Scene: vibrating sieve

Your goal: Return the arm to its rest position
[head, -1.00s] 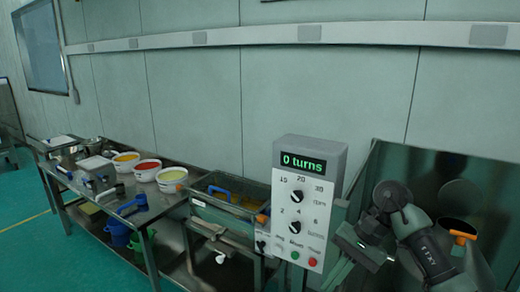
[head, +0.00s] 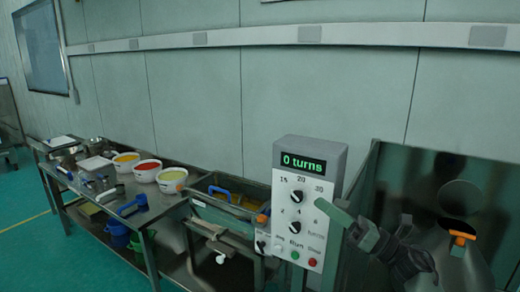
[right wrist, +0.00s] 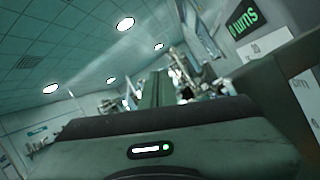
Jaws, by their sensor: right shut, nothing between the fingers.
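My right gripper (head: 326,206) is at the right of the head view, in front of the lower right part of the control box (head: 311,155). Its fingers are together, with nothing between them, and point up and left. The forearm runs down to the lower right. In the right wrist view the shut fingers (right wrist: 156,90) rise from the gripper body towards a ceiling with lamps. The control box display reads "0 turns"; part of its lower dial area is hidden by the gripper. My left gripper is out of view.
Left of the box stands the sieve machine (head: 232,215) with a blue handle. A steel table (head: 165,205) holds white bowls with yellow, red and green contents. A steel panel (head: 400,170) and an orange-handled part (head: 461,237) are at the right, close to my arm.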

